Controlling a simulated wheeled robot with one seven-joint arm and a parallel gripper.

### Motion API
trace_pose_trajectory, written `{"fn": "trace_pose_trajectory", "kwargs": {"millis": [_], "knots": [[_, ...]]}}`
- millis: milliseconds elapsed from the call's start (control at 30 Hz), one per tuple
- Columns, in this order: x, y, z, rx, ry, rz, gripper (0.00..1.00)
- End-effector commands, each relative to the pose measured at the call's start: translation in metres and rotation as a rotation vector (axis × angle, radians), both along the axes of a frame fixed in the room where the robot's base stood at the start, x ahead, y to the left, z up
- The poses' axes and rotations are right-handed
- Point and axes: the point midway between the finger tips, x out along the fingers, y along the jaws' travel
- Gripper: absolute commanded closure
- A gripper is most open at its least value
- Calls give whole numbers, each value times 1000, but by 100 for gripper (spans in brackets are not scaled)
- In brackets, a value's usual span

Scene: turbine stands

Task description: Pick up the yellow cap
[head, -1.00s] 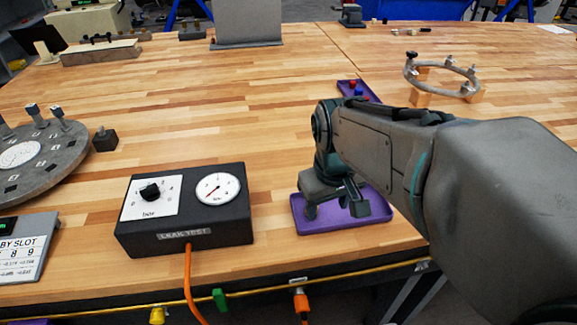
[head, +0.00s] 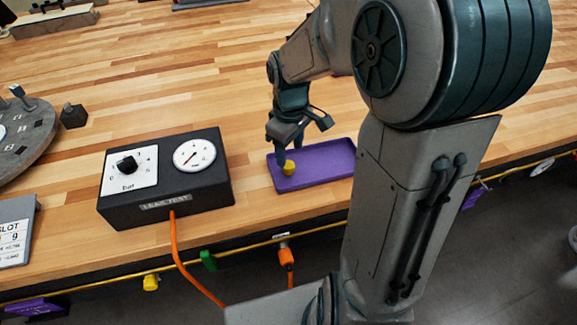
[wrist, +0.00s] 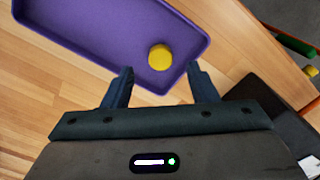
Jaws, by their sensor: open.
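The yellow cap (head: 289,167) stands in the left end of the purple tray (head: 325,163). In the wrist view the yellow cap (wrist: 160,56) lies near a corner of the purple tray (wrist: 90,45), ahead of my fingertips and roughly between their lines. My gripper (wrist: 160,82) is open and empty, with the two dark fingers well apart. In the head view my gripper (head: 299,138) is just above the left part of the tray, close to the cap. The cap is in full view in the wrist view.
The black leak test box (head: 165,178) stands left of the tray, with an orange cable (head: 174,245) hanging from it over the table edge. A dark block (head: 73,116) and a round grey plate (head: 22,140) are farther left. Bare wood lies behind the tray.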

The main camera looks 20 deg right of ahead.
Motion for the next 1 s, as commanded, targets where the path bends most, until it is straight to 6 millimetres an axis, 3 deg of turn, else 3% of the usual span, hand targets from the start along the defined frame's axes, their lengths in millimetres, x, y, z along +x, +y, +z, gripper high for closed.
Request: {"fn": "trace_pose_trajectory", "kwargs": {"millis": [167,500,767,967,1000], "knots": [[0,1,-11,0,2,0,47],[3,3,-54,0,2,1,47],[3,4,-57,-1,-1,1,47],[3,3,-57,-1,-1,1,97],[3,3,-57,-1,-1,1,100]]}}
